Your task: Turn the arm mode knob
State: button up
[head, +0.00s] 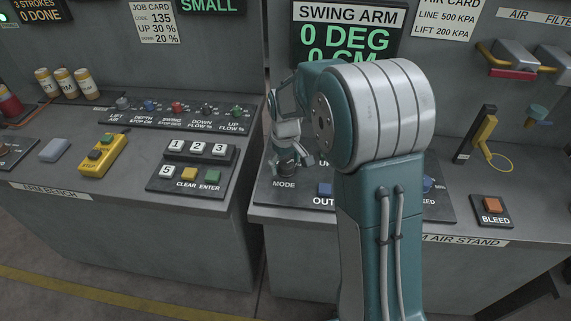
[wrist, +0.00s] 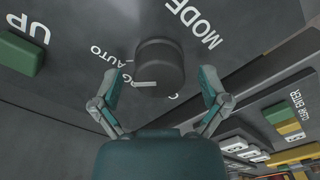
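The arm mode knob (wrist: 160,66) is a dark grey round knob beside the MODE label in the wrist view. A pale pointer bar shows at its lower left edge, near partly covered lettering, with AUTO further left. My gripper (wrist: 160,84) is open, with one finger on each side of the knob and a visible gap to it on both sides. I cannot tell how far the fingertips reach down along it. In the head view my gripper (head: 290,158) points down above the MODE label, largely covering the knob.
A green UP button (wrist: 22,52) lies left of the knob in the wrist view. A blue button (head: 325,189) is just right of my gripper in the head view. The arm bench keypad (head: 192,168) stands to the left, across a gap.

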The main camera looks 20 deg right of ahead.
aim_at(285, 163)
notch_tip(285, 163, up, 12)
dwell(0.7)
jog(key=s+r+m+t, duration=0.25)
jog(key=s+r, duration=0.45)
jog(key=s, duration=0.6)
jog(key=s+f+m+t, duration=0.2)
jog(key=s+t, duration=0.1)
jog(key=s, duration=1)
jog(key=shift+s+f, duration=0.15)
jog(key=shift+d, duration=0.1)
